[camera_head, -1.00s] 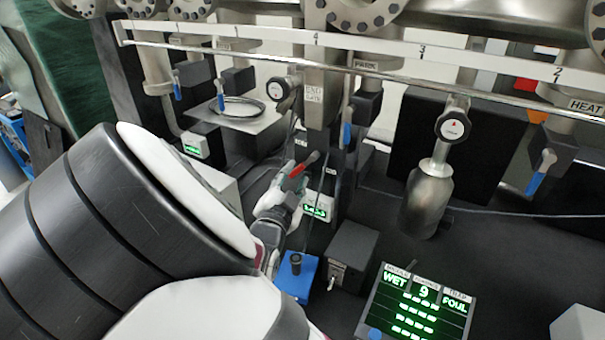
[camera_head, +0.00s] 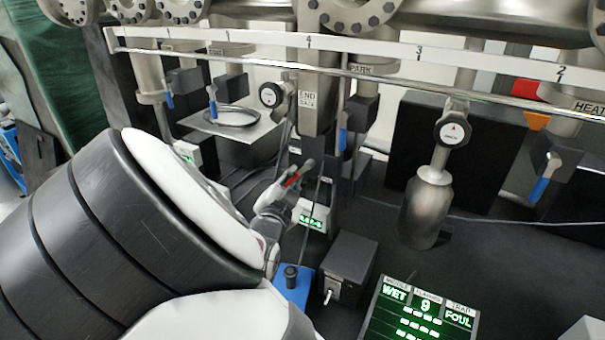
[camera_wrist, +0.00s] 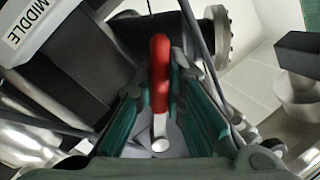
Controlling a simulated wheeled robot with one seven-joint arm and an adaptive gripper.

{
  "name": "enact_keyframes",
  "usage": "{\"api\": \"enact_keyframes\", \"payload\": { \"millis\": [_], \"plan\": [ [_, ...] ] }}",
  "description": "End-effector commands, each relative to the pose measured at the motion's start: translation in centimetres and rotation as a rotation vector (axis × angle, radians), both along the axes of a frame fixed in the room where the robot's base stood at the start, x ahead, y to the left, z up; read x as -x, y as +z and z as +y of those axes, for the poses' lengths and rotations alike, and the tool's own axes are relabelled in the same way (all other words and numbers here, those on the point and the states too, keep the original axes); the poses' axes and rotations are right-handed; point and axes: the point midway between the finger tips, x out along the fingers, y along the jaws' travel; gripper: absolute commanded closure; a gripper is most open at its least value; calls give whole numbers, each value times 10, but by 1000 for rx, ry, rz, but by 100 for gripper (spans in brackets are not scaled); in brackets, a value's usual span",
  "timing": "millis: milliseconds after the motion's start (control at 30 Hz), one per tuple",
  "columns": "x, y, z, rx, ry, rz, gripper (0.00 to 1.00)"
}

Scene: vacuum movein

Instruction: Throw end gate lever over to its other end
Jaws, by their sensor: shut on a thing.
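A lever with a red handle (camera_wrist: 160,72) and a metal pivot end (camera_wrist: 160,146) lies between the teal-lined fingers of my gripper (camera_wrist: 163,85) in the wrist view. The fingers are shut on the red handle. In the head view my gripper (camera_head: 298,176) is low at the centre, with a strip of the red handle (camera_head: 292,181) showing between its dark fingers. My arm and the fingers hide most of the lever's mount in the head view.
A black block labelled MIDDLE (camera_wrist: 36,28) is close at the left in the wrist view. Blue-handled valves (camera_head: 343,138) hang below the numbered rail (camera_head: 400,52). A grey switch box (camera_head: 348,268), a blue box (camera_head: 293,281) and a green-lit display (camera_head: 420,309) stand below.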

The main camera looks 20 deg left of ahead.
Motion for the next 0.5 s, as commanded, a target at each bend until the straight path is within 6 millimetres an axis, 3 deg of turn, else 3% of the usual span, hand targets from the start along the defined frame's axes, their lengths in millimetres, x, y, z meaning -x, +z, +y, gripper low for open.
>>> {"api": "enact_keyframes", "payload": {
  "millis": [267, 500],
  "plan": [
    [-1, 1, 2, -34, -1, -3, 100],
    [-2, 6, 7, -165, -1, -13, 100]
  ]
}}
